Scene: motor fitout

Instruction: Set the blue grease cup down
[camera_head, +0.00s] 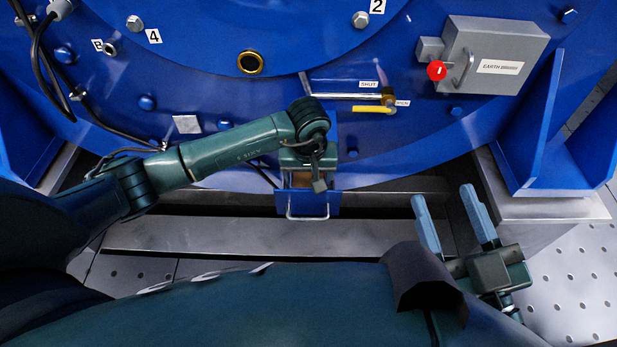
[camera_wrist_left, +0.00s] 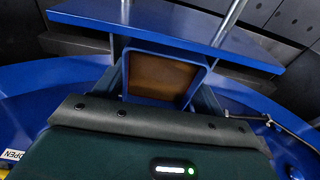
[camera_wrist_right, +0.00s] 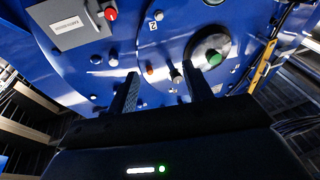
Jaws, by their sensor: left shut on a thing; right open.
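The blue grease cup (camera_wrist_left: 126,86) is square, with a brown inside facing the camera in the left wrist view. Its brown inside (camera_head: 300,180) also shows in the head view, below my left gripper (camera_head: 305,167). My left gripper is shut on the cup, one finger on each side. A blue panel with a metal bar handle (camera_head: 308,204) is just in front of the cup. Its long edge (camera_wrist_left: 160,30) crosses the top of the left wrist view. I cannot tell whether the cup touches anything underneath. My right gripper (camera_head: 443,196) is open and empty, well to the right.
The large blue motor housing (camera_head: 210,95) fills the back. A yellow-handled valve (camera_head: 375,109) and a grey switch box (camera_head: 495,55) with a red knob are on it. A grey steel beam (camera_head: 220,237) runs in front. Black cables (camera_head: 60,75) hang at left.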

